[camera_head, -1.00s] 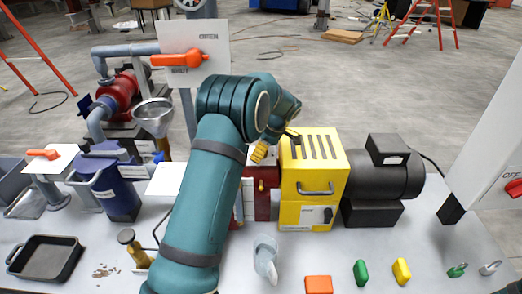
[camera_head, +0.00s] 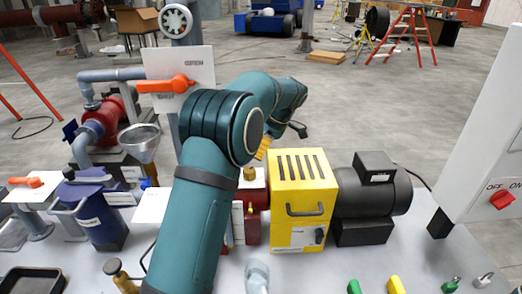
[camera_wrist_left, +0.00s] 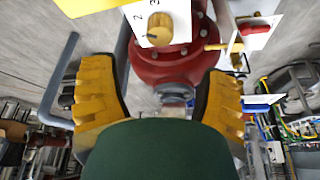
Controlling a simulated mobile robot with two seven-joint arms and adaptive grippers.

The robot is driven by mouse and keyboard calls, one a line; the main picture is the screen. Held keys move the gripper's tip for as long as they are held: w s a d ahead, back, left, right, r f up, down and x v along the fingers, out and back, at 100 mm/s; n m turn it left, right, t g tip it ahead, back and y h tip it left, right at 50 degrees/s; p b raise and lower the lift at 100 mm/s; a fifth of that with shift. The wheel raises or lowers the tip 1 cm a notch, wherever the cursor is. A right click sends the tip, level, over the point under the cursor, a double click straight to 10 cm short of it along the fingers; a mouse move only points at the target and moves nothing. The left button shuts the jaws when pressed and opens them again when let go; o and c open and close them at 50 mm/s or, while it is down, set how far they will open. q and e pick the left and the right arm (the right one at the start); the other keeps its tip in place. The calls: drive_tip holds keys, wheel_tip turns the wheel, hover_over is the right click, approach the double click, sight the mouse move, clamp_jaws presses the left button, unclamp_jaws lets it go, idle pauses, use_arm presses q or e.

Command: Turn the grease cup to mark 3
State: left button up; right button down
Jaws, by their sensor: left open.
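The grease cup, a round brass knob (camera_wrist_left: 160,27), sits on a white plate on a red body in the left wrist view. Marks 2 and 3 show beside it; I cannot tell which mark it points to. In the head view a brass knob (camera_head: 249,174) shows on the red unit, just below my gripper. My left gripper (camera_wrist_left: 160,72) is open, its two yellow fingers apart with nothing between them, and the knob lies ahead of the gap. In the head view the left gripper (camera_head: 263,149) is mostly hidden by its wrist. My right gripper is out of view.
A yellow housing (camera_head: 302,200) and black motor (camera_head: 372,200) stand right of the red unit. An orange-handled valve plate (camera_head: 185,65), a funnel (camera_head: 139,138) and a blue container (camera_head: 98,215) are at left. Green and yellow pieces lie at the front.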

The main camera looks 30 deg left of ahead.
sight(249, 171)
use_arm(q)
drive_tip(key=a+f+n+p, duration=0.1)
drive_tip(key=f+n+p, duration=0.1)
drive_tip(key=f+p, duration=0.1)
drive_tip(key=a+f+n+g+p, duration=0.1)
drive_tip(key=a+f+n+p, duration=0.1)
drive_tip(key=f+p, duration=0.2)
drive_tip(key=s+a+f+n+g+h+p, duration=0.1)
drive_tip(key=f+n+p, duration=0.2)
drive_tip(key=p, duration=0.3)
drive_tip(key=shift+a+f, duration=0.25)
drive_tip(key=shift+f, duration=0.2)
idle(0.5)
drive_tip(key=c, duration=1.2)
